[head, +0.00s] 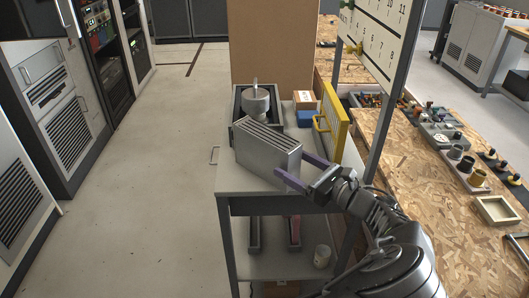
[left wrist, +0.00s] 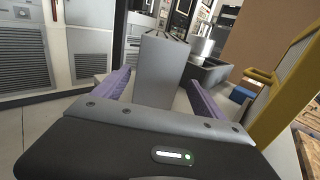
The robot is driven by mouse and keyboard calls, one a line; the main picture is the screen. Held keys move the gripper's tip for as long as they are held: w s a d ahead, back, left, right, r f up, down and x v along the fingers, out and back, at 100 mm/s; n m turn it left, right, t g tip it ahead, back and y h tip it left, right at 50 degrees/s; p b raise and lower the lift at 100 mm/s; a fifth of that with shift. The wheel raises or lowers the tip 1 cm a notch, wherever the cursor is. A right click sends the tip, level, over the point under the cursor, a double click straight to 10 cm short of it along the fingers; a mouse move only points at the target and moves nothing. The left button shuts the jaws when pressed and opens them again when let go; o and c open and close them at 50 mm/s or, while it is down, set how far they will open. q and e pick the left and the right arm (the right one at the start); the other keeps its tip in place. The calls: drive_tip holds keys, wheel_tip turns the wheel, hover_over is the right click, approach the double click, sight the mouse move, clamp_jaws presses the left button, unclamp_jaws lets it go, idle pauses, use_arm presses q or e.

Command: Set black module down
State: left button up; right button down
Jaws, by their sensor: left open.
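A grey box-shaped module (head: 266,150) with dark slots along its top is on the cart top, in front of a black tray; it looks grey rather than black. Whether it rests flat or leans on the tray is unclear. It also shows in the left wrist view (left wrist: 160,72), standing between the fingers. My left gripper (head: 301,170) is at the module's near right end, its purple fingers open on either side of it. In the left wrist view, the open fingers (left wrist: 160,95) flank the module. My right gripper is not in view.
The black tray (head: 238,108) holds a metal cylinder (head: 256,104). A yellow handled panel (head: 331,125) stands at the cart's right, near a blue box (head: 305,118). The cart top (head: 233,180) has bare space at front left. A cluttered wooden bench (head: 410,165) lies right; racks stand left.

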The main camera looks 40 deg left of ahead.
sight(273, 152)
use_arm(q)
drive_tip(key=shift+w+a, duration=0.15)
drive_tip(key=shift+a, duration=1.1)
drive_tip(key=shift+a, duration=0.1)
drive_tip(key=a, duration=0.5)
drive_tip(key=shift+w+r, duration=0.15)
drive_tip(key=shift+r, duration=0.05)
drive_tip(key=shift+c, duration=0.3)
clamp_jaws()
drive_tip(key=shift+r, duration=0.15)
